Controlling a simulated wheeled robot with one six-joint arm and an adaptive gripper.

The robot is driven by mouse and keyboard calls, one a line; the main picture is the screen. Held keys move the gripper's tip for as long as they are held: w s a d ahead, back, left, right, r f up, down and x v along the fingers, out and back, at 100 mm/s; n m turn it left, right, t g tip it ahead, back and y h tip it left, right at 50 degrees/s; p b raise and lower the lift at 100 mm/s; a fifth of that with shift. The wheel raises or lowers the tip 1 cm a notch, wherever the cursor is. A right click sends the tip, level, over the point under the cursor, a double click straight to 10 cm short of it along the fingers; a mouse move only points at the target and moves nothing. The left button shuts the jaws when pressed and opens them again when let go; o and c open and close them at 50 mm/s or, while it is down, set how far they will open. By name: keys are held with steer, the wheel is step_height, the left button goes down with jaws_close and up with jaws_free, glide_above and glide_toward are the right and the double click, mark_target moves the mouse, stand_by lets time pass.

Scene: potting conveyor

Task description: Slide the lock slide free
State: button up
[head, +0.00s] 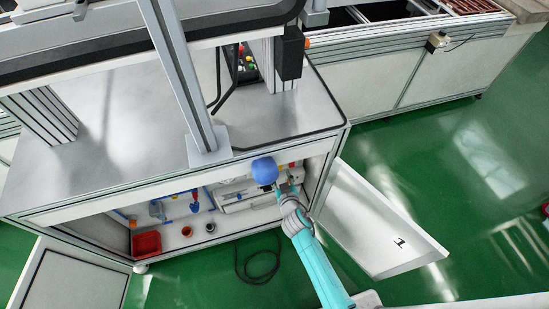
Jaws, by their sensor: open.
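My gripper (285,187) reaches into the open lower cabinet (175,258) at its right side, in front of the pale equipment at the back. It is open, but its fingertips are small and partly hidden. A rounded blue shape (264,170) shows right beside the gripper; I cannot tell whether it is part of my arm or a separate thing. I cannot pick out the lock slide; it is too small or hidden behind my gripper and the blue shape. A pale housing (234,194) sits at the back, left of my gripper.
The right door (375,220), marked 1, and the left door (75,275) stand open. A red bin (147,243) and small cups (210,228) rest on the cabinet floor. The tabletop edge overhangs the opening. A black cable (262,262) lies on the green floor.

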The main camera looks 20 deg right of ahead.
steer(key=x, duration=1)
steer(key=shift+w+f, duration=0.1)
steer(key=shift+w, duration=0.05)
jaws_close()
